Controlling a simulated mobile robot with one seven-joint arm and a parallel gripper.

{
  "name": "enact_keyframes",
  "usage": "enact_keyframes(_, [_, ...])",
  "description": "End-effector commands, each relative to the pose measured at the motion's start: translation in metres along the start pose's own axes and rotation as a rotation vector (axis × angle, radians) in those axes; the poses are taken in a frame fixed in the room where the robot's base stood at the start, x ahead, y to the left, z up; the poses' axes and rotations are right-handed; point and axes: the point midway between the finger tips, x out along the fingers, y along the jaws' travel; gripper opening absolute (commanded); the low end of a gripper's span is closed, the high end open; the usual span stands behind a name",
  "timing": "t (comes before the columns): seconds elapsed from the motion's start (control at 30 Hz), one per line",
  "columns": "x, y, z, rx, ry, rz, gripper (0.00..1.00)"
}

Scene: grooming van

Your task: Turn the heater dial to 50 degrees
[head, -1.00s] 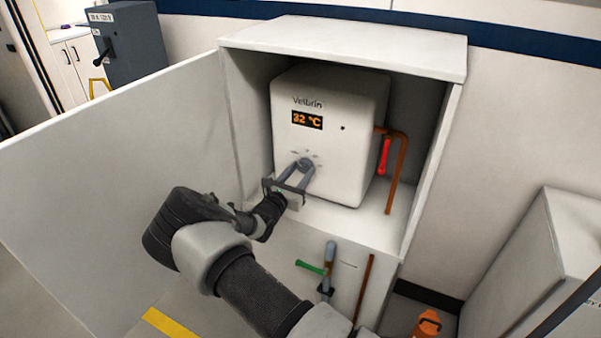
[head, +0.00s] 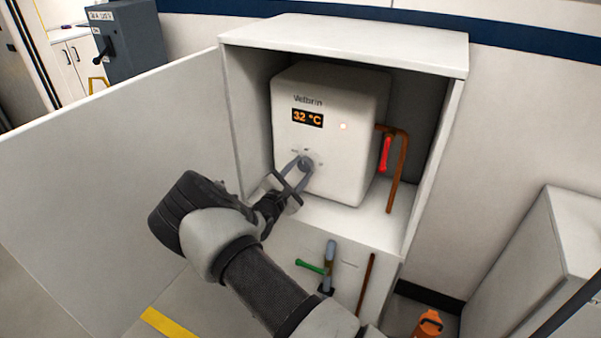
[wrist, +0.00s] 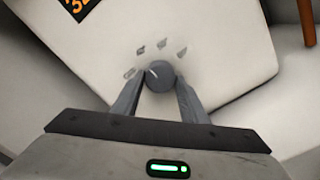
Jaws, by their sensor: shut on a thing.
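The white heater (head: 345,120) sits inside an open cabinet, with an orange display (head: 307,118) reading 32 °C. A small light (head: 343,126) to the right of the display glows. The grey round dial (wrist: 160,77) is on the lower front face, with several small marks above it too blurred to read. My gripper (head: 303,165) is shut on the dial, one finger on each side. In the wrist view my gripper (wrist: 160,92) and the heater face appear tilted relative to each other.
The open cabinet door (head: 120,170) stands to the left. A copper pipe (head: 398,175) with a red lever (head: 386,153) is right of the heater. Below are a pipe with a green lever (head: 310,266) and an orange object (head: 428,324). A grey box (head: 128,45) is at the back left.

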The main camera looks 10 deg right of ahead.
Motion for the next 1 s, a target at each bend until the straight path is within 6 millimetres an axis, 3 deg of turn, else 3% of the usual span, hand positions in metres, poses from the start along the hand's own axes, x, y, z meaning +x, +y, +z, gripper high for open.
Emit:
enact_keyframes(0.6, [-0.0005,-0.0017,-0.0024,0.556,0.001,-0.003,0.17])
enact_keyframes(1.0, [-0.0008,0.0000,-0.0012,0.755,0.001,-0.002,0.17])
